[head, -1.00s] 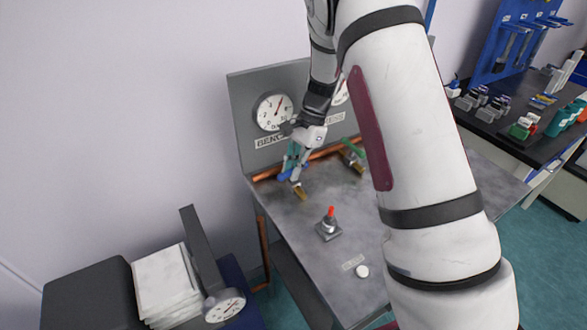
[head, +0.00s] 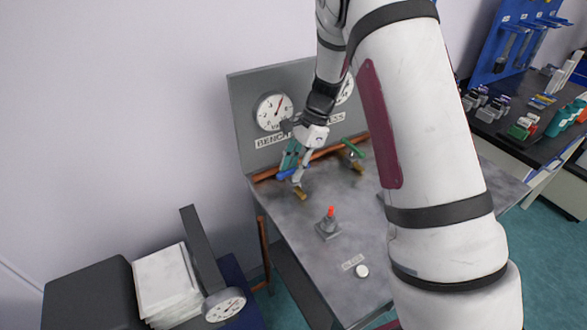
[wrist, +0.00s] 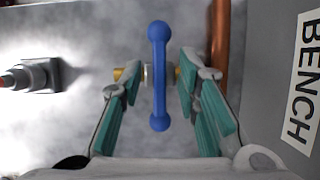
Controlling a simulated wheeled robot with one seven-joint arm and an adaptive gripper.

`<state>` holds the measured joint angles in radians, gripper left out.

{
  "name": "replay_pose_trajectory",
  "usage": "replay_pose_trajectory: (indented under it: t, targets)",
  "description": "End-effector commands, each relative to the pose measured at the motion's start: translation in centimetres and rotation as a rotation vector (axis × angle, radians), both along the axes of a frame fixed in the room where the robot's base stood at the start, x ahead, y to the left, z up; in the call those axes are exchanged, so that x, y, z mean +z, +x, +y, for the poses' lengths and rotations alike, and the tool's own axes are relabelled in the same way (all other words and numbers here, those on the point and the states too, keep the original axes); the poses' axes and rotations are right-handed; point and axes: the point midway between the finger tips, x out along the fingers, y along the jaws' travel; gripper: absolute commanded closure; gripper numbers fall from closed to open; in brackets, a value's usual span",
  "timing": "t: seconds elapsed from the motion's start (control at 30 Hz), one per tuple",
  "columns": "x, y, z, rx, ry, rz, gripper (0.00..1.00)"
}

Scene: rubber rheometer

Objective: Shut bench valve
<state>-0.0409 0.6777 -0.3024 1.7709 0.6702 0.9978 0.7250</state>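The bench valve's blue lever handle (wrist: 158,75) runs up and down the middle of the wrist view, between my gripper's two teal-padded fingers. The handle lies across the brass valve body (wrist: 120,73) and roughly parallel to the copper pipe (wrist: 221,45). My gripper (wrist: 156,92) is open, with a gap on each side of the handle. In the head view my gripper (head: 290,160) is at the blue handle (head: 286,174), by the BENCH label (head: 270,142). The brass end (head: 300,194) shows just below. The fingers partly hide the valve there.
A second valve with a green handle (head: 353,148) stands to the right on the same pipe. A grey block with a red-orange tip (head: 328,228) stands on the bench (head: 350,205) in front. Pressure gauges (head: 273,111) sit on the back panel. A white round button (head: 362,271) is near the front edge.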

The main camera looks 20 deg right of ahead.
Motion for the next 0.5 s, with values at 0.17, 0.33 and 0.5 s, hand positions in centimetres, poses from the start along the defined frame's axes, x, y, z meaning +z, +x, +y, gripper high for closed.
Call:
replay_pose_trajectory:
  t: [0.17,0.33,0.5]
  targets:
    - [2.7,0.2,-1.1,-0.002,0.0,-0.005,0.7]
    - [6.0,0.5,-2.5,0.0,-0.001,-0.006,0.7]
    - [8.7,0.7,-3.6,-0.002,-0.001,-0.004,0.7]
